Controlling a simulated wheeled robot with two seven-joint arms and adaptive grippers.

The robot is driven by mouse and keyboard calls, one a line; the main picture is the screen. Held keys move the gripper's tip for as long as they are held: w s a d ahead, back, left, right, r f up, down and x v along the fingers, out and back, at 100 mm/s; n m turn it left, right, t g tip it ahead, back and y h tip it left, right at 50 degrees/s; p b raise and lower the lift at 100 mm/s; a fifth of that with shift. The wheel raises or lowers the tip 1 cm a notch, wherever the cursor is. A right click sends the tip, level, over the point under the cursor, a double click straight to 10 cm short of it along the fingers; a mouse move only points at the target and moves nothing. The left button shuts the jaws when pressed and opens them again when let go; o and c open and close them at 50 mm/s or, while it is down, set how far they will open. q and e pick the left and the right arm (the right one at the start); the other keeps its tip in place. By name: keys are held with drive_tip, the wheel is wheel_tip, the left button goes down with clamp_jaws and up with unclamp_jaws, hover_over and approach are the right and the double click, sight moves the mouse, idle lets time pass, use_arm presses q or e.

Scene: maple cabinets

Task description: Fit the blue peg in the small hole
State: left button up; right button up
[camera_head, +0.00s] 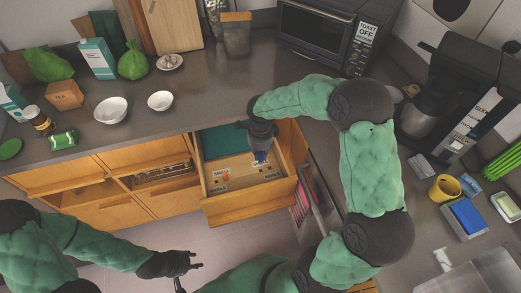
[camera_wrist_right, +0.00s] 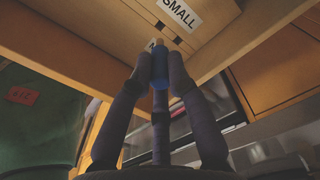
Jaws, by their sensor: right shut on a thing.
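My right gripper (camera_head: 260,157) is over the open drawer and shut on the blue peg (camera_head: 260,156). In the right wrist view the peg (camera_wrist_right: 160,68) sits between the fingertips (camera_wrist_right: 160,75), its far end close to a wooden board (camera_wrist_right: 130,22). A label reading SMALL (camera_wrist_right: 181,13) is on the board just beyond it. My left gripper (camera_head: 189,275) is open and empty, over the floor in front of the cabinets.
The open drawer (camera_head: 250,207) also holds a green area at the back and several white labels with a small orange spot. Bowls (camera_head: 111,110), jars and packets stand on the left counter. A microwave (camera_head: 320,35) and coffee machine (camera_head: 450,90) stand at the right.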

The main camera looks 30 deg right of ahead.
sight(261, 160)
idle(0.3)
drive_tip(key=shift+b, duration=0.3)
drive_tip(key=shift+f+b, duration=1.95)
drive_tip(key=shift+f, duration=0.4)
drive_tip(key=shift+f+b, duration=1.4)
drive_tip(key=shift+f, duration=0.15)
idle(0.4)
drive_tip(key=o, duration=0.9)
drive_tip(key=shift+r, duration=0.1)
wheel_tip(261, 160, up, 12)
drive_tip(key=shift+f, duration=0.1)
